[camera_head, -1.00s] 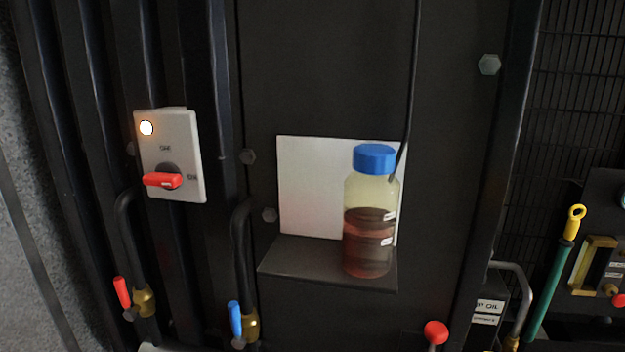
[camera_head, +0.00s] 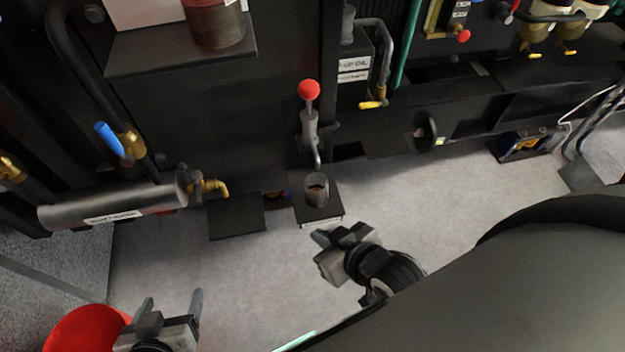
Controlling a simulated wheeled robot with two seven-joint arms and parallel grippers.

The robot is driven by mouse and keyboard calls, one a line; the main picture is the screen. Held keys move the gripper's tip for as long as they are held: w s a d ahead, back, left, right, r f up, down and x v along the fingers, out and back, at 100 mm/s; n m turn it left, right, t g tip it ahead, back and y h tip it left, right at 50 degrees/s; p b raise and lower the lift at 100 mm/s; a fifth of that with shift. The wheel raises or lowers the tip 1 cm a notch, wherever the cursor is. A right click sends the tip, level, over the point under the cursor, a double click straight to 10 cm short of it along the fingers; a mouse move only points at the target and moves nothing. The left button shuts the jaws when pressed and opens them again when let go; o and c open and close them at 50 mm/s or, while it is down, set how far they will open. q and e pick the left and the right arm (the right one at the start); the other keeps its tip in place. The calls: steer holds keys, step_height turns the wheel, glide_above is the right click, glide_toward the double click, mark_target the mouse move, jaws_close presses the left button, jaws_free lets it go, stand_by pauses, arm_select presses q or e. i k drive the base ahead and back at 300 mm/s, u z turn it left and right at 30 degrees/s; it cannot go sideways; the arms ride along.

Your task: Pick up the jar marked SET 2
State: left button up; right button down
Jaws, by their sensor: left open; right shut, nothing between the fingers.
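A clear jar with dark red-brown liquid (camera_head: 216,28) stands on a dark shelf (camera_head: 180,58) at the top left; its upper part is cut off by the frame. A small open glass jar (camera_head: 317,188), dark inside, stands on a small black stand below a spout near the centre. I cannot read a SET 2 mark on either one. My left gripper (camera_head: 172,303) is open and empty at the lower left, far below the shelf. My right gripper (camera_head: 327,238) is shut and empty, just below and right of the small jar in the picture.
A red-knobbed hand pump (camera_head: 309,115) rises above the small jar. A silver cylinder (camera_head: 115,204) with a brass tap (camera_head: 209,188) juts out at left. A red round object (camera_head: 82,330) is beside my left gripper. The pale floor (camera_head: 240,275) is clear between my grippers.

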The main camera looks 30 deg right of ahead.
mark_target(314, 199)
steer(key=z, duration=0.95)
steer(key=k, duration=0.4)
steer(key=u, duration=0.4)
steer(key=i, duration=0.4)
steer(key=u, duration=1.4)
steer(key=k, duration=0.7)
steer(key=z, duration=1.25)
steer(key=i, duration=0.45)
steer(key=z, duration=0.05)
